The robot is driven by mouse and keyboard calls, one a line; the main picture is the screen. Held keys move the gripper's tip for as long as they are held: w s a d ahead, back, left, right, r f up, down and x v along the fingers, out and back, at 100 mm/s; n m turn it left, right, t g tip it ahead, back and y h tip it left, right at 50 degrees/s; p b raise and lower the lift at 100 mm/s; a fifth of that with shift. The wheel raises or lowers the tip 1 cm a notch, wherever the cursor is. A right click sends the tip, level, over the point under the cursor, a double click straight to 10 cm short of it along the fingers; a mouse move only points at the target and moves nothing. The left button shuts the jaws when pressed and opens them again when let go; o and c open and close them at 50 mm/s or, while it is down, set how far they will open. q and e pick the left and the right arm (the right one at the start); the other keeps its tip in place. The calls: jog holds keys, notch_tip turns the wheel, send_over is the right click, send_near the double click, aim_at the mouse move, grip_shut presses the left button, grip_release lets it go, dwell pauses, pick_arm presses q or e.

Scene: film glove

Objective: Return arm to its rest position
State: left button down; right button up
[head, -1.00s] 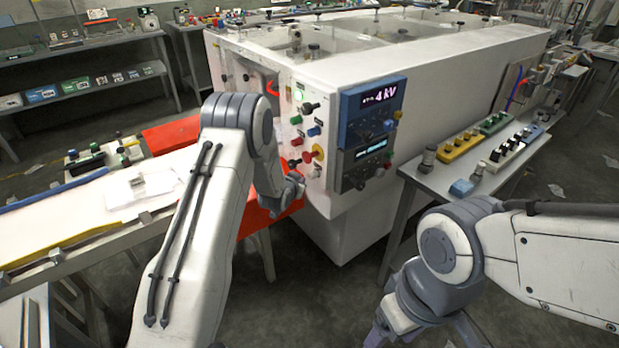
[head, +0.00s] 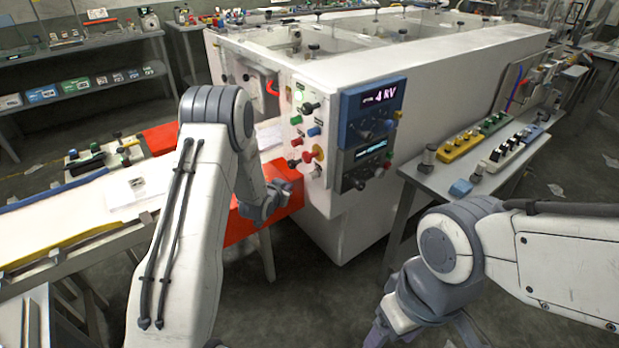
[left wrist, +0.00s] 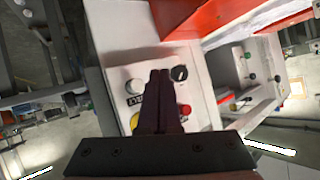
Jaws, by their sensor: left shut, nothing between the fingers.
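My left arm reaches from the bottom left towards the front of a white machine (head: 400,85) in the head view. Its wrist hangs beside the machine's knob panel, over a red-orange surface, with a visible gap to the knobs. In the left wrist view my left gripper (left wrist: 160,74) has its dark fingers together, with nothing between them. A pale panel with knobs and buttons shows behind the fingers. My right gripper (head: 415,335) hangs low at the bottom edge of the head view, partly cut off, and its fingertips are hidden.
A red-orange conveyor part (head: 270,228) and a white belt (head: 70,222) lie at the left. The machine carries a blue display unit (head: 373,108). A grey side table (head: 440,180) with coloured switch blocks stands at the right. Open floor lies between the arms.

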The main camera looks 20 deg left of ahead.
pick_arm(q)
jog(key=s+d+r+m+g+h, duration=0.1)
jog(key=s+d+r+g, duration=0.3)
jog(key=s+d, duration=0.45)
jog(key=s+d+r+m+g+h, duration=0.1)
jog(key=s+d+r+g, duration=0.1)
jog(key=s+d+r, duration=0.65)
jog(key=s+d+r+m+g, duration=0.1)
jog(key=s+g, duration=0.1)
jog(key=s, duration=0.7)
jog(key=s+d+r+g, duration=0.1)
jog(key=s+d+g, duration=0.1)
jog(key=s, duration=0.7)
jog(key=s+d+r+m+g+y, duration=0.1)
jog(key=s+g, duration=0.1)
jog(key=s, duration=0.7)
jog(key=shift+d+m, duration=0.15)
jog(key=shift+m, duration=0.15)
jog(key=shift+r, duration=0.1)
